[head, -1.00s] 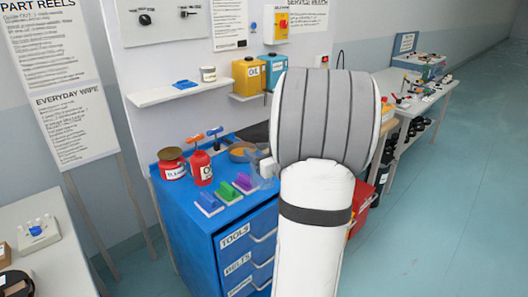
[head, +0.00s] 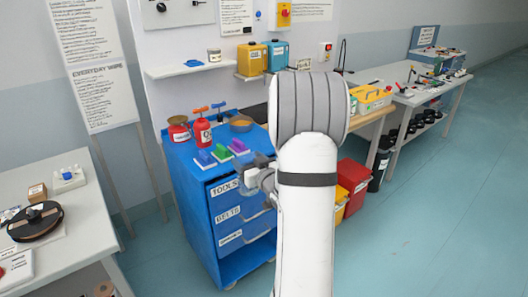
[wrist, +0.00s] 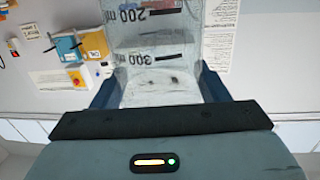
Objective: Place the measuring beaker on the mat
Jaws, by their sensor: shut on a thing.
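The clear measuring beaker (wrist: 160,50), with black 200 and 300 ml marks, fills the middle of the wrist view between my gripper's two blue-grey fingers. My gripper (wrist: 160,88) is shut on it. In the head view my gripper (head: 262,178) is at the front right corner of the blue cabinet, partly behind my arm, and the beaker is hard to make out there. A dark flat patch (head: 257,113) shows behind the cabinet's bowl, partly hidden by my arm; I cannot tell whether it is the mat.
A white table (head: 75,235) with a dark reel (head: 35,222) stands left. Open floor lies at right.

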